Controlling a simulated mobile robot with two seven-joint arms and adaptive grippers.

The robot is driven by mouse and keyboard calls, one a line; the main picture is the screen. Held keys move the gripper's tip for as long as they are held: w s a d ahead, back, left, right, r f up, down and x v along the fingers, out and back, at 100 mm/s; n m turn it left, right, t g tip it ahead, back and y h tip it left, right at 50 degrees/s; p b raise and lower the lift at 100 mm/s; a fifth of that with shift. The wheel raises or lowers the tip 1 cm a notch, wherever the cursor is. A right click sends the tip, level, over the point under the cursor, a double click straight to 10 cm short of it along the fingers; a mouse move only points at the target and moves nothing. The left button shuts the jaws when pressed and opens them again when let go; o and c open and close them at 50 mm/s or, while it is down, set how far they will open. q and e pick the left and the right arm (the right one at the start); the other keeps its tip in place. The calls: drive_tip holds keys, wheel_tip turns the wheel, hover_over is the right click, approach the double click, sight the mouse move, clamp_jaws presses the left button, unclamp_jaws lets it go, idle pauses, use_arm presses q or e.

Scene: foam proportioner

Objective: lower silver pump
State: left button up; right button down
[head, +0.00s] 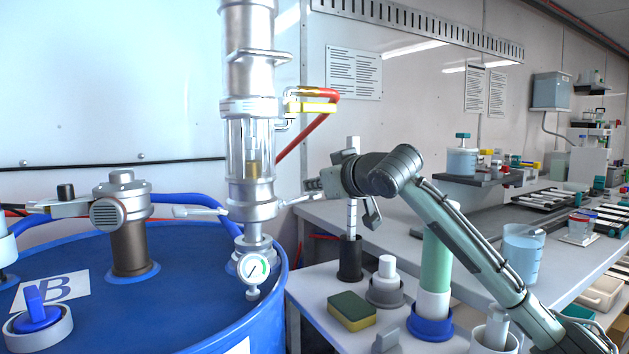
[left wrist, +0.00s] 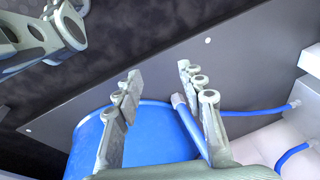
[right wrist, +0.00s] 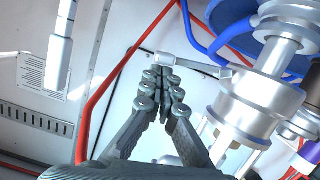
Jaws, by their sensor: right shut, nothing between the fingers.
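The silver pump (head: 250,190) stands upright on the blue drum (head: 180,310), with a clear sleeve in its middle and a round gauge at its foot. A flat lever (head: 200,212) sticks out left from its lower collar. My right gripper (head: 290,202) is shut and empty at the right side of that collar. In the right wrist view its closed fingertips (right wrist: 163,62) are beside the pump body (right wrist: 250,105), close to a lever (right wrist: 195,62); contact cannot be told. My left gripper (left wrist: 158,78) is open and empty, with a blue drum (left wrist: 150,135) seen between and below its fingers.
A shorter brown and silver pump (head: 130,235) stands on the drum to the left. A red hose (head: 305,135) hangs right of the silver pump. A sponge (head: 350,311), a green cylinder (head: 436,270) and several fittings stand on the bench at right.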

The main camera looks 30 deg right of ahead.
drive_tip(key=shift+f, duration=0.2)
wheel_tip(320, 180, down, 4)
drive_tip(key=shift+a+b, duration=0.1)
drive_tip(key=shift+b, duration=0.9)
use_arm(q)
drive_tip(key=w+r+t+b, duration=0.1)
drive_tip(key=w+r, duration=0.3)
drive_tip(key=r, duration=0.5)
drive_tip(key=shift+d, duration=0.4)
use_arm(e)
wheel_tip(320, 180, down, 4)
use_arm(q)
drive_tip(key=shift+r, duration=0.1)
